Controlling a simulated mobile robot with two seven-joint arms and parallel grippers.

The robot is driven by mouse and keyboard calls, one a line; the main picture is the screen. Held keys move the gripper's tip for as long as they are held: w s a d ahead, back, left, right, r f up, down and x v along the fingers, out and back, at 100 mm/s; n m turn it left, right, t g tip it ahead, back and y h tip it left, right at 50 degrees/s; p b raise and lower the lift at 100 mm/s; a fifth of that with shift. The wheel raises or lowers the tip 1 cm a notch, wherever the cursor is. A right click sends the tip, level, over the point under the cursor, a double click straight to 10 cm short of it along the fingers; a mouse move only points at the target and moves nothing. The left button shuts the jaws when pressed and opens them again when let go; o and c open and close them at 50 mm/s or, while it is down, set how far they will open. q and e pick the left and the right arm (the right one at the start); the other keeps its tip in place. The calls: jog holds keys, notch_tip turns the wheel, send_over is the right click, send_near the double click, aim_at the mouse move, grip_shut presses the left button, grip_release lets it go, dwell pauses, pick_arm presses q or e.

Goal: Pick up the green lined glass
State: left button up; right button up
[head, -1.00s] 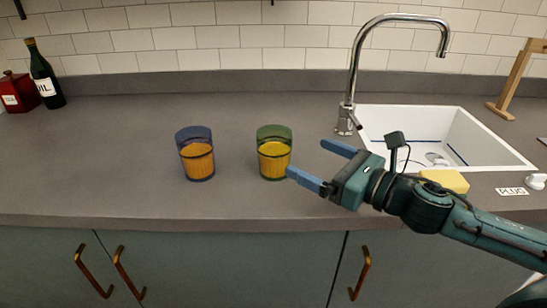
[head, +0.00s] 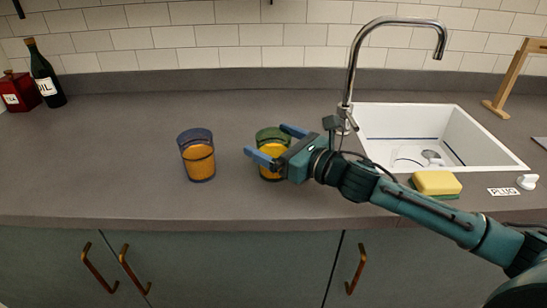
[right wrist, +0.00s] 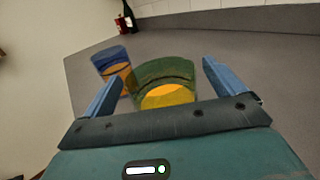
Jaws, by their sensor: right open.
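The green lined glass (head: 270,137) stands upright on the counter and holds an orange-yellow drink. My right gripper (head: 270,145) is open around it, with one blue finger in front of it and one behind. In the right wrist view the green glass (right wrist: 165,85) sits between the two open fingers (right wrist: 160,92), with space left on the right side. The near finger and the palm hide part of the glass in the head view. A blue lined glass (head: 197,155) with an orange drink stands to its left. My left gripper is not in view.
A white sink (head: 440,138) and chrome faucet (head: 352,70) lie right of the gripper. A yellow-green sponge (head: 436,184) is near my right arm. An oil bottle (head: 46,78) and red tin (head: 20,92) stand far left. The counter's left middle is clear.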

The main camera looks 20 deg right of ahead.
jog(key=shift+w+a, duration=0.1)
jog(key=shift+w, duration=0.1)
jog(key=c, duration=1.6)
jog(key=shift+r, duration=0.1)
jog(key=shift+c, duration=0.5)
jog(key=shift+r, duration=0.1)
